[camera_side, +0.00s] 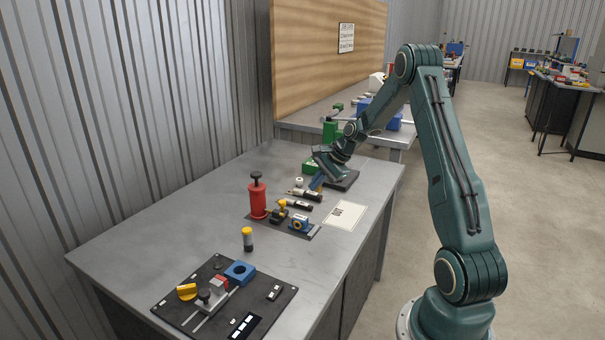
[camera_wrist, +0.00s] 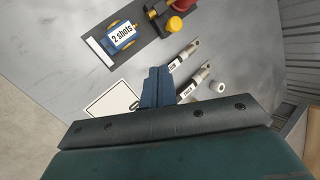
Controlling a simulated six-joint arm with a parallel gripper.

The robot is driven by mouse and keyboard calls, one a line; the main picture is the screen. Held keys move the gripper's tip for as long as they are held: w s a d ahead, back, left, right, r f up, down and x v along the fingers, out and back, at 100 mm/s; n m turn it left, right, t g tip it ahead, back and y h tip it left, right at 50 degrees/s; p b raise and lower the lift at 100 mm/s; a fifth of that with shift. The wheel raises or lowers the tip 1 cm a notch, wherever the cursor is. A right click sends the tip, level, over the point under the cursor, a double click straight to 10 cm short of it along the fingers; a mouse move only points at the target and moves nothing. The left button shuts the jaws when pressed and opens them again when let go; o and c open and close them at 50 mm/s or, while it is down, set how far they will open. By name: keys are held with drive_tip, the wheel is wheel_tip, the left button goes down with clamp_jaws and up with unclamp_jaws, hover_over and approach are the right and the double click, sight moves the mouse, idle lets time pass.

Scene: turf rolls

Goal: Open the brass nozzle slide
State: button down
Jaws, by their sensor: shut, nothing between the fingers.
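My gripper (camera_side: 317,184) is shut and empty, with its blue fingers pointing down over the table beside two small rods. In the wrist view the shut fingers (camera_wrist: 158,72) show at the middle. A dark plate (camera_wrist: 94,41) carries a blue unit (camera_wrist: 121,37) labelled "2 shots", with brass-coloured ends, and a yellow knob (camera_wrist: 174,24) on a dark and brass-coloured fitting. In the side view the blue unit (camera_side: 300,223) and yellow knob (camera_side: 282,203) stand near a red cylinder (camera_side: 258,201). I cannot tell which brass part is the nozzle slide, or its position. The fingers are apart from these fittings.
Two labelled rods (camera_wrist: 184,55) (camera_wrist: 195,82) and a white ring (camera_wrist: 217,87) lie close to the fingers. A white card (camera_side: 345,215) lies right of the plate. A dark board (camera_side: 177,306) with several fittings lies at the front.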

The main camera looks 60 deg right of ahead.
sight(280, 212)
drive_tip(key=s+m, duration=0.1)
drive_tip(key=m, duration=0.2)
drive_tip(key=s+m+t, duration=0.1)
drive_tip(key=s+m, duration=0.1)
drive_tip(key=m, duration=0.2)
drive_tip(key=s+m+t+y, duration=0.1)
drive_tip(key=m, duration=0.3)
drive_tip(key=shift+s+d+r, duration=0.25)
drive_tip(key=shift+s+d, duration=0.05)
drive_tip(key=shift+d, duration=0.05)
drive_tip(key=x, duration=1)
drive_tip(key=shift+w+r, duration=0.1)
drive_tip(key=shift+w, duration=0.05)
drive_tip(key=shift+w+a, duration=0.15)
drive_tip(key=shift+w, duration=0.35)
drive_tip(key=shift+w+a, duration=0.15)
drive_tip(key=shift+w, duration=0.4)
drive_tip(key=shift+w+a, duration=0.2)
drive_tip(key=shift+w, duration=0.7)
